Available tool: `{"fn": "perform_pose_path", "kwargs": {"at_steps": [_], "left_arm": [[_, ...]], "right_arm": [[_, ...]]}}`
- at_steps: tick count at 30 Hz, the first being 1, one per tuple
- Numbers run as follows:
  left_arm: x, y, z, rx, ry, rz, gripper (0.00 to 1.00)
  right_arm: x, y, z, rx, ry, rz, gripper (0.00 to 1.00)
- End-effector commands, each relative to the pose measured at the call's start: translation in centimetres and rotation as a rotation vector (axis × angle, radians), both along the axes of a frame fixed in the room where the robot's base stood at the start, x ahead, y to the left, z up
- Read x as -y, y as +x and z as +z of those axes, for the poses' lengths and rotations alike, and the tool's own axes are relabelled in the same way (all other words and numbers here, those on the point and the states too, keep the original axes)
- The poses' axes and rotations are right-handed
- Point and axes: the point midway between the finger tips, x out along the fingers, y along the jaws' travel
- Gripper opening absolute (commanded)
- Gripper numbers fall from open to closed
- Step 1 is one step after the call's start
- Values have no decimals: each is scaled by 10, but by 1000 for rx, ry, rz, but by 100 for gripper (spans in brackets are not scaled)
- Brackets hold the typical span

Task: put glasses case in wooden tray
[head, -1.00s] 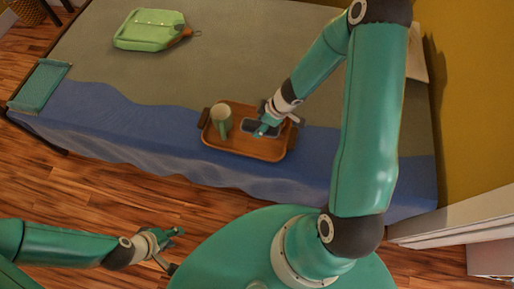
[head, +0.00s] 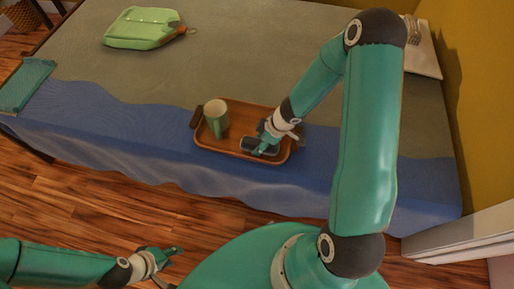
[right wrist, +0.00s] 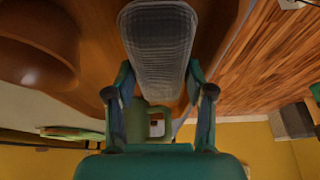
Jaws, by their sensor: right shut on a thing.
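The dark grey glasses case (head: 251,146) is in the right part of the wooden tray (head: 240,106), as seen from the head. My right gripper (head: 263,145) is shut on it from above; whether the case touches the tray floor I cannot tell. In the right wrist view the grey, textured case (right wrist: 158,45) sits between both fingers of my right gripper (right wrist: 162,95). My left gripper (head: 172,265) is open and empty, over the floor at the lower left, away from the table.
A pale green mug (head: 215,118) stands in the tray's left part. On the table are a green bag-like item (head: 142,28), a teal tray (head: 27,84) at the left edge and a white board with forks (head: 423,50). The table's middle is clear.

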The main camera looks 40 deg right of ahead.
Motion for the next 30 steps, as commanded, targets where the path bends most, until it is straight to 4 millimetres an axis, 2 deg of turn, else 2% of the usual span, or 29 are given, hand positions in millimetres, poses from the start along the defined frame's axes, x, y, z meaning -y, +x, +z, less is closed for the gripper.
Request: {"fn": "perform_pose_path", "kwargs": {"at_steps": [11,12,13,23,30], "left_arm": [[0,0,-4,1,0,0,40],[0,0,-3,1,0,0,40],[0,0,-3,1,0,0,40],[0,0,-1,1,0,0,40],[0,0,18,1,0,0,40]], "right_arm": [[0,0,-5,0,0,0,15],[0,0,-3,0,0,0,60],[0,0,-3,0,0,0,64],[0,0,-2,0,0,1,64],[4,-4,19,1,-1,0,64]]}}
